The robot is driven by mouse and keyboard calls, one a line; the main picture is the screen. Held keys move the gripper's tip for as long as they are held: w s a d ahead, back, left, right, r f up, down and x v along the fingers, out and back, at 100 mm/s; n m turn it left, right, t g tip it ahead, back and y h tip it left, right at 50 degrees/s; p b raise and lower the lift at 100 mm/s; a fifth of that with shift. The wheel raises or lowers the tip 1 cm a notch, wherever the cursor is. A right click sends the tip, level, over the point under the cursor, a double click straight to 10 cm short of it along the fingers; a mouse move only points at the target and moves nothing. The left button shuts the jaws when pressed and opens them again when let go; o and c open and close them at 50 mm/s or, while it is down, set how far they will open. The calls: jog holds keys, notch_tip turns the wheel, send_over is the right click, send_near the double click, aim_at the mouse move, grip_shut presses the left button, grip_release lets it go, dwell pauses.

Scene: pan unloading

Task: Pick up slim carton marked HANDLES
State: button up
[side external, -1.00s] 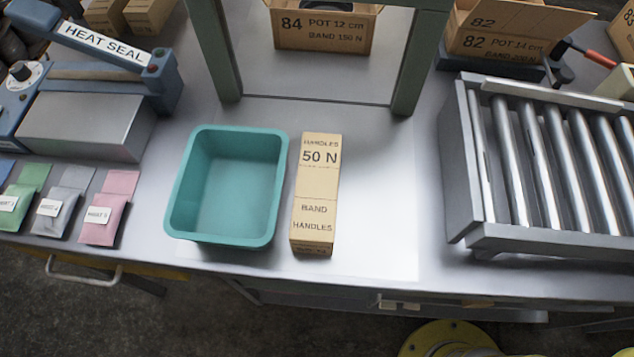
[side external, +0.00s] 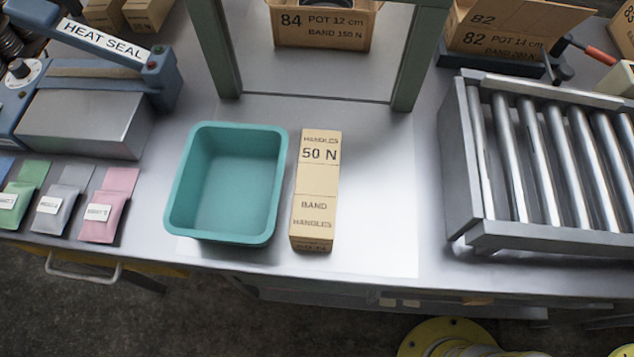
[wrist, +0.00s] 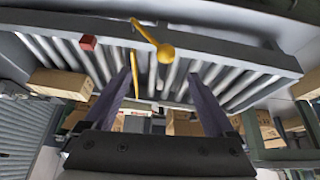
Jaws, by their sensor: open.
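The slim tan carton marked HANDLES and 50 N (side external: 316,180) lies on the bench just right of a teal bin, with a narrow gap between them. Its long side runs away from the bench's front edge. My gripper (wrist: 160,76) shows only in the wrist view, open with nothing between its two fingers. It faces a roller conveyor, away from the slim carton, which I cannot make out in that view.
The teal bin (side external: 226,222) is empty. A green frame (side external: 404,60) stands behind the carton, and a roller conveyor (side external: 462,180) is at the right. A heat sealer (side external: 85,120) and small pouches (side external: 103,208) are at the left. Bench right of the carton is clear.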

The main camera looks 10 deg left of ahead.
jog(key=w+a+r+n, duration=0.2)
jog(key=w+r+n, duration=0.3)
jog(key=r+n, duration=0.3)
jog(key=w+a+r+n, duration=0.3)
jog(key=w+r+n, duration=0.1)
jog(key=r+n, duration=0.35)
jog(key=w+a+r+n+g+y, duration=0.1)
jog(key=w+a+r+n, duration=0.1)
jog(key=w+a+n, duration=0.4)
jog(key=w+a+r+n+g+y, duration=0.1)
jog(key=w+a+r+n+g, duration=0.15)
jog(key=w+a+n, duration=0.4)
jog(key=n+g+h, duration=0.2)
jog(key=n, duration=0.6)
send_over(317, 179)
notch_tip(317, 179, down, 22)
jog(key=shift+f, duration=6.6)
